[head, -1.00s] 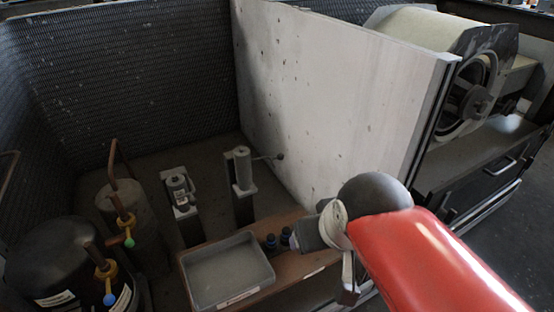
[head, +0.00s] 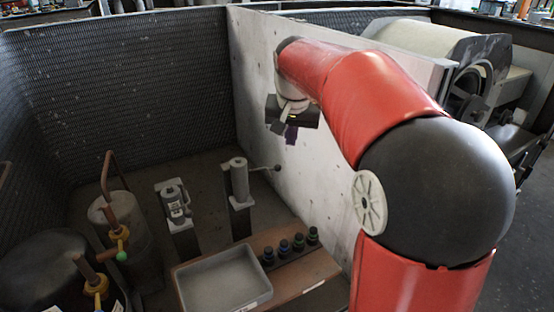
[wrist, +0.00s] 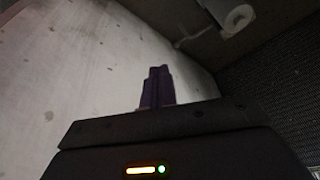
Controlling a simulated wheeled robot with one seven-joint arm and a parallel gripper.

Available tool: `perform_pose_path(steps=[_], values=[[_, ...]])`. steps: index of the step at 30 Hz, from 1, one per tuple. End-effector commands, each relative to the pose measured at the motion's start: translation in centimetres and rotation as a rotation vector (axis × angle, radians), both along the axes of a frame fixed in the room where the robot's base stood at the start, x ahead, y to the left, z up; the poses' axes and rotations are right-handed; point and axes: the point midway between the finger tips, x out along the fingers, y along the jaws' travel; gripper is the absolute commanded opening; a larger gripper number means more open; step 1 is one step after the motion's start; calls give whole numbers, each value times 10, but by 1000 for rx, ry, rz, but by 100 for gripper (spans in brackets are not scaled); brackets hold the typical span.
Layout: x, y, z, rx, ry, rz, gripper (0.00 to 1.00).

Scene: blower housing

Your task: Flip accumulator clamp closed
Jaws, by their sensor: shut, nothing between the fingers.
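A grey upright cylinder (head: 239,180) stands on a post in the enclosure. A thin lever with a round knob (head: 277,168) sticks out from it to the right, roughly level; this looks like the clamp, though its band is too small to make out. In the wrist view the cylinder (wrist: 237,18) is at the top right and the lever (wrist: 190,39) points left toward the pale wall. My gripper (head: 291,134) is in front of the pale wall, above and to the right of the knob in the picture, and apart from it. Its purple fingers (wrist: 157,88) are together and empty.
The pale wall panel (head: 255,85) is close beside my gripper. A second post holds a small device (head: 174,198) to the left. A grey tray (head: 222,281) and several dark bottles (head: 283,246) sit on a brown shelf in front. Tanks with copper pipes (head: 118,222) stand at left.

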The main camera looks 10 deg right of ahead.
Motion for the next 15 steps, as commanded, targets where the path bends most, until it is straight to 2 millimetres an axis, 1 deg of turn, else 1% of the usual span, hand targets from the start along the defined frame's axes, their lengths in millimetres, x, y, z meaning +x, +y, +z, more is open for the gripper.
perform_pose_path(steps=[1,3,6,10,12,15], values=[[20,-1,-9,-5,11,-21,0],[43,-2,-17,-10,23,-52,0],[70,-1,-29,-17,32,-89,0],[93,-1,-40,-27,41,-122,0],[100,-1,-44,-30,43,-132,0],[105,-1,-46,-33,44,-141,0]])
